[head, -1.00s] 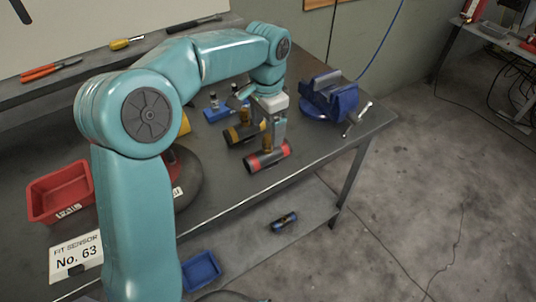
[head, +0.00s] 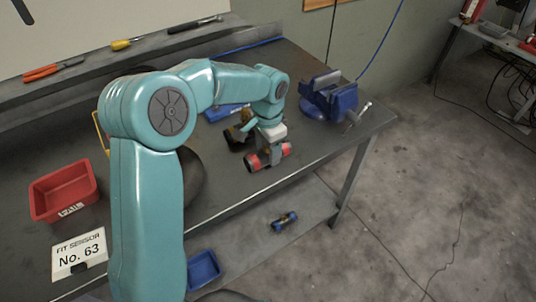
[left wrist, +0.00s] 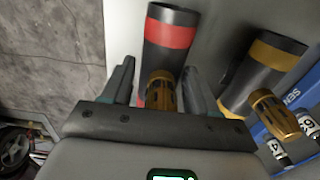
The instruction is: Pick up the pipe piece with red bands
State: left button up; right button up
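The pipe piece with red bands (head: 254,162) is a dark tube lying near the front edge of the workbench. It also shows in the left wrist view (left wrist: 168,45), with a brass fitting (left wrist: 162,90) on its side. My left gripper (head: 271,155) is down at the pipe and hides its middle in the head view. In the left wrist view its fingers (left wrist: 159,68) stand apart on either side of the tube and brass fitting, with gaps visible. The gripper looks open. My right gripper is not in view.
A yellow-banded pipe piece (left wrist: 270,62) lies beside it, near a blue holder (left wrist: 300,95) with small bottles. A blue vise (head: 332,97) stands at the bench's right end. A red bin (head: 62,192) is at left. A blue-banded piece (head: 284,221) lies on the lower shelf.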

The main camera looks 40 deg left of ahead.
pick_arm(q)
jog(key=c, duration=0.9)
jog(key=shift+c, duration=0.2)
jog(key=shift+w, duration=0.1)
